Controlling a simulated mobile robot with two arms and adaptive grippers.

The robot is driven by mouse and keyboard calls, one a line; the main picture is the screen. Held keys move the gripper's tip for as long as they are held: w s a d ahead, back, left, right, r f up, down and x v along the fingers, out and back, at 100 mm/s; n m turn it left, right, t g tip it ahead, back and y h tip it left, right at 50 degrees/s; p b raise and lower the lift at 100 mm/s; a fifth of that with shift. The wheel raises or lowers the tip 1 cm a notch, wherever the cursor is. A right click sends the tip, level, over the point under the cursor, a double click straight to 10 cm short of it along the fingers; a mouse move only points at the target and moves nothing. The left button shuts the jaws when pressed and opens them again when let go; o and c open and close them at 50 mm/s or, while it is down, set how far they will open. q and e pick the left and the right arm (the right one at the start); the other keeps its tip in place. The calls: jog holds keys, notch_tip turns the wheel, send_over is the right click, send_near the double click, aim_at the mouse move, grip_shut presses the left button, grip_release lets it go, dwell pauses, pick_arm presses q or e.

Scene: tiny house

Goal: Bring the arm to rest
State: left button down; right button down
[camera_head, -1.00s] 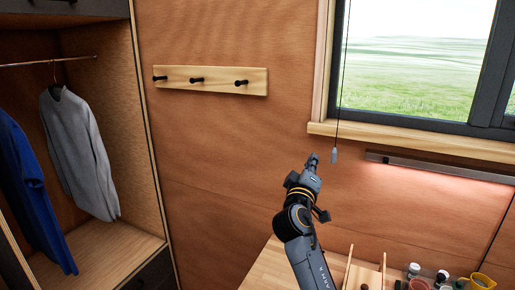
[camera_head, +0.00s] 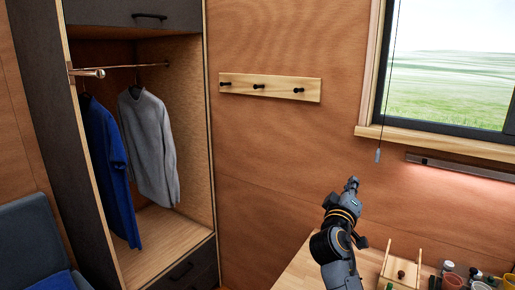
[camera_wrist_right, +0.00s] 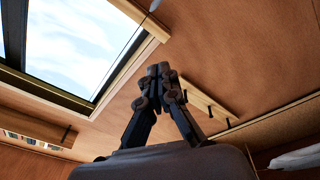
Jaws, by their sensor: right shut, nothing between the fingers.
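My right arm rises from the lower right in the head view, and its gripper (camera_head: 352,185) points up in front of the wooden wall, below and left of the window. In the right wrist view the gripper (camera_wrist_right: 158,72) has its two dark fingers together with nothing between them. It appears apart from the wall and the hanging cord. My left gripper is not in view.
A cord with a grey pull (camera_head: 378,155) hangs close to the right gripper. A peg rail (camera_head: 270,88) is on the wall. An open wardrobe (camera_head: 200,130) holds a blue garment (camera_head: 106,150) and a grey sweater (camera_head: 148,145). Jars (camera_head: 447,267) stand on the counter (camera_head: 300,270).

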jog(key=s+d+f+m+g+y, duration=0.1)
jog(key=s+f+g, duration=0.1)
jog(key=s+f, duration=0.55)
jog(key=s+d+f+m+g+y, duration=0.1)
jog(key=s+f+g+y, duration=0.2)
jog(key=f, duration=0.7)
jog(key=s+d+f+m+g, duration=0.1)
jog(key=s+f+g, duration=0.1)
jog(key=s+f, duration=0.6)
jog(key=s+a+f+g+y, duration=0.2)
jog(key=s+f, duration=0.1)
jog(key=s, duration=0.6)
jog(key=s+a+f+g+y, duration=0.2)
jog(key=s+f+g, duration=0.15)
jog(key=s, duration=0.45)
jog(key=s+a+f+g+y, duration=0.1)
jog(key=s+a+f+g, duration=0.2)
jog(key=s, duration=0.6)
notch_tip(320, 180, down, 25)
jog(key=s+d+f, duration=0.3)
jog(key=s+f, duration=1.4)
jog(key=s, duration=0.1)
jog(key=shift+d+f+g, duration=0.2)
jog(key=shift+g, duration=0.25)
